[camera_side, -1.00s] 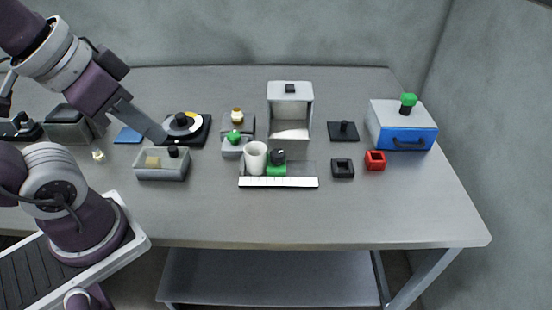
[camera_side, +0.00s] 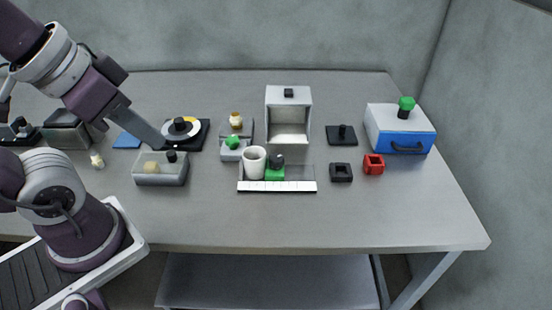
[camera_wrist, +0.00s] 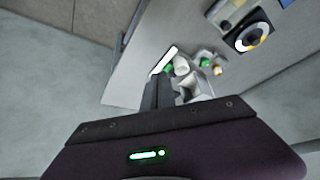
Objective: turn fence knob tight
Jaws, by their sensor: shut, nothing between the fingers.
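A dark round knob (camera_side: 277,159) sits on a green block (camera_side: 274,174) behind a white graduated strip (camera_side: 277,186); this looks like the fence and its knob. A white cup (camera_side: 254,163) stands just left of it. In the wrist view the strip (camera_wrist: 165,60) lies beyond my fingers, and the green block is small and partly hidden there. My gripper (camera_side: 161,142) is shut and empty. It appears near the black-knobbed grey box and the reel disc, well left of the fence, touching nothing that I can make out.
A grey box (camera_side: 161,170) with a black knob and a reel disc (camera_side: 181,129) are near my gripper. A green-knobbed block (camera_side: 232,150), an open grey housing (camera_side: 289,97), a red square piece (camera_side: 373,164) and a blue-fronted box (camera_side: 402,131) stand further right. The front table strip is clear.

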